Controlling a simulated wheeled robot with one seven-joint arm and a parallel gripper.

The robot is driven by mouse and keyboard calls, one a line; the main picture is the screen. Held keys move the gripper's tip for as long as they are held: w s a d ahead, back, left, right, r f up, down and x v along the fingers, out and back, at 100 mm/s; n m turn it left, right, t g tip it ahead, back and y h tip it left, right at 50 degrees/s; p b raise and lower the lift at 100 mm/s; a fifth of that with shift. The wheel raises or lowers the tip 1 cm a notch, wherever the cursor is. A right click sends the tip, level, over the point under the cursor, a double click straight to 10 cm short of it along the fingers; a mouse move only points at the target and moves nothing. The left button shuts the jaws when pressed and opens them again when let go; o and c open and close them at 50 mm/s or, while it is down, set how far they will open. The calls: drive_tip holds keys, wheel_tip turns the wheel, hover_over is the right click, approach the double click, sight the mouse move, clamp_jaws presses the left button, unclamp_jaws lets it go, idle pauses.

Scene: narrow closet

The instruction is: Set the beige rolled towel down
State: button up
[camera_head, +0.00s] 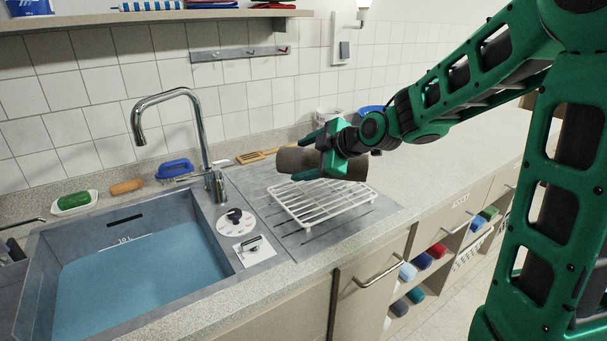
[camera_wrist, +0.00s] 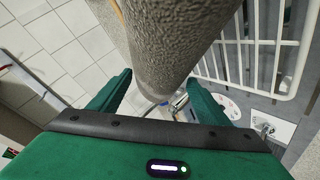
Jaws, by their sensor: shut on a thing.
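The beige rolled towel (camera_head: 298,160) is held by my green gripper (camera_head: 318,160) above the white wire rack on the drainboard. In the head view it lies roughly level, its ends sticking out on both sides of the fingers. In the wrist view the towel (camera_wrist: 175,40) fills the top middle, between the two green fingers (camera_wrist: 158,95). My gripper is shut on it. The white rack (camera_head: 318,203) stands empty below; it also shows in the wrist view (camera_wrist: 262,42). The gap between towel and rack is hard to judge.
A sink (camera_head: 205,235) with blue water and a tall tap (camera_head: 203,130) is to the left. A blue brush (camera_head: 174,169), a green sponge (camera_head: 74,199) and a wooden brush (camera_head: 127,186) lie behind it. A white tub (camera_head: 328,115) stands behind my gripper.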

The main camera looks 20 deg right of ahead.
drive_tip(key=shift+w+d+f, duration=0.1)
drive_tip(key=shift+f, duration=1.95)
drive_tip(key=o, duration=1.3)
drive_tip(key=v, duration=1.2)
drive_tip(key=shift+f, duration=0.1)
